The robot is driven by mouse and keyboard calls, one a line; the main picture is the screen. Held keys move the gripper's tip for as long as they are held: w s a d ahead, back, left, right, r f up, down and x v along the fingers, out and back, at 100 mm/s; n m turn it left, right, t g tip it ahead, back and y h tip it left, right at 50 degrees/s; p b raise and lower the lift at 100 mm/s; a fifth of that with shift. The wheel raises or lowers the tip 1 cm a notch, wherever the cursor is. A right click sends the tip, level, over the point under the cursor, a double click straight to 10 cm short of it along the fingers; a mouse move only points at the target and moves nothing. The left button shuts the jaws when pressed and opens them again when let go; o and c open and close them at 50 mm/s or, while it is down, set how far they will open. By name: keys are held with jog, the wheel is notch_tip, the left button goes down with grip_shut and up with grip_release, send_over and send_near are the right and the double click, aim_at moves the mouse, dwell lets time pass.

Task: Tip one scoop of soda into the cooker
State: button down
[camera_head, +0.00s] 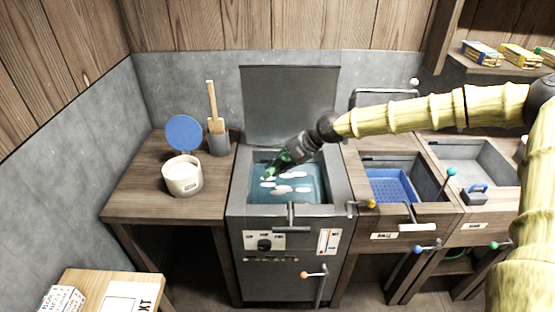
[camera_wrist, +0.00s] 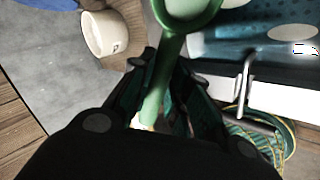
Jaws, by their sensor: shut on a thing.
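My gripper (camera_head: 292,154) is over the open cooker (camera_head: 237,212), above its blue liquid (camera_head: 312,186) with several white pieces floating. It is shut on the handle of a green scoop (camera_head: 277,164). In the wrist view the scoop's handle (camera_wrist: 164,72) runs up between my fingers (camera_wrist: 163,92), and its bowl is cut off by the top edge. I cannot tell whether soda is in the bowl. The white soda tub (camera_head: 184,179) stands open on the wooden counter left of the cooker, its blue lid (camera_head: 184,132) raised. The tub also shows in the wrist view (camera_wrist: 101,36).
The cooker's grey lid (camera_head: 290,100) stands upright behind it. A grey holder (camera_head: 219,145) with wooden tools stands on the left counter. Right of the cooker are a blue basket (camera_head: 390,188) in a basin and another basin (camera_head: 480,165). Levers project along the front.

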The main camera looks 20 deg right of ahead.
jog(key=shift+r+h+p, duration=0.3)
jog(key=shift+h+p, duration=0.1)
jog(key=shift+p, duration=0.3)
jog(key=g+h+p, duration=0.1)
jog(key=p, duration=0.2)
jog(key=g+h+p, duration=0.1)
jog(key=p, duration=0.2)
jog(key=shift+r+g, duration=0.3)
jog(key=shift+g, duration=0.1)
jog(key=shift+f+n+g+h+p, duration=0.1)
jog(key=shift+n+g+h+p, duration=0.25)
jog(key=shift+h+p, duration=0.3)
jog(key=shift+f, duration=0.1)
jog(key=shift+d, duration=0.1)
